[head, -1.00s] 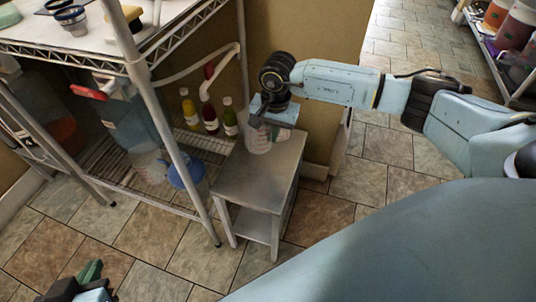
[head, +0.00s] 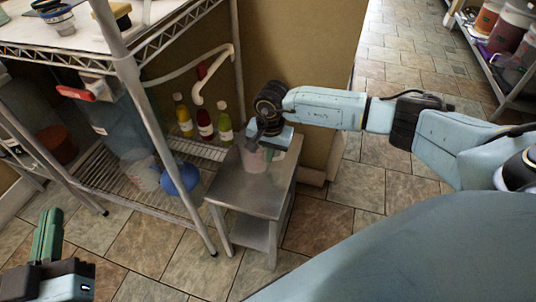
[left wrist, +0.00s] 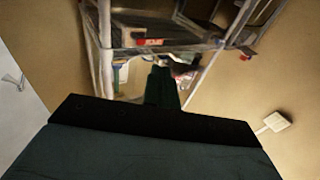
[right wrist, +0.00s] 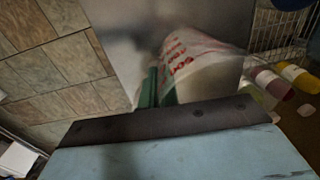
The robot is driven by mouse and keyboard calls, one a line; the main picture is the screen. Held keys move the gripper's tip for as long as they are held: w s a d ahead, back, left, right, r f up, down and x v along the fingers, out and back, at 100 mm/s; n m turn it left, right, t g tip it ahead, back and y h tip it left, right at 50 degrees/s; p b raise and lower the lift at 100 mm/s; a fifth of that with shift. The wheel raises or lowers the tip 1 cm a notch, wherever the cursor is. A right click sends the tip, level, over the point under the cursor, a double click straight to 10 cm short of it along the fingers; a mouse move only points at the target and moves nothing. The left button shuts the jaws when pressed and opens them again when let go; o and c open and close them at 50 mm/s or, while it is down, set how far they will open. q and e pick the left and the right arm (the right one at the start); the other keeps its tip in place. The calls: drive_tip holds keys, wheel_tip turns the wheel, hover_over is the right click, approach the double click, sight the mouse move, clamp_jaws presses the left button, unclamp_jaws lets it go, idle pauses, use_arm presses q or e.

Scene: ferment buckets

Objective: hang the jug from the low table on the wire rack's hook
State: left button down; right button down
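The pale translucent jug (head: 254,160) with red markings stands upright on the grey low table (head: 245,194). It fills much of the right wrist view (right wrist: 200,72). My right gripper (head: 262,143) is at the jug's upper side. Its green fingers (right wrist: 157,88) are close together against the jug and look shut on its handle, which is mostly hidden. My left gripper (head: 47,236) is shut and empty at the lower left, away from the rack.
A blue round container (head: 180,178) and a large clear tank (head: 120,125) are also there. A brown wall (head: 300,60) lies behind the table. Tiled floor (head: 150,250) is clear in front.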

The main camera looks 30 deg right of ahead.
use_arm(q)
drive_tip(key=shift+r, duration=0.2)
drive_tip(key=shift+r, duration=0.3)
use_arm(e)
drive_tip(key=shift+f, duration=0.15)
use_arm(q)
drive_tip(key=shift+r+t+h, duration=0.1)
drive_tip(key=shift+t+h, duration=0.2)
use_arm(e)
drive_tip(key=c, duration=1.7)
unclamp_jaws()
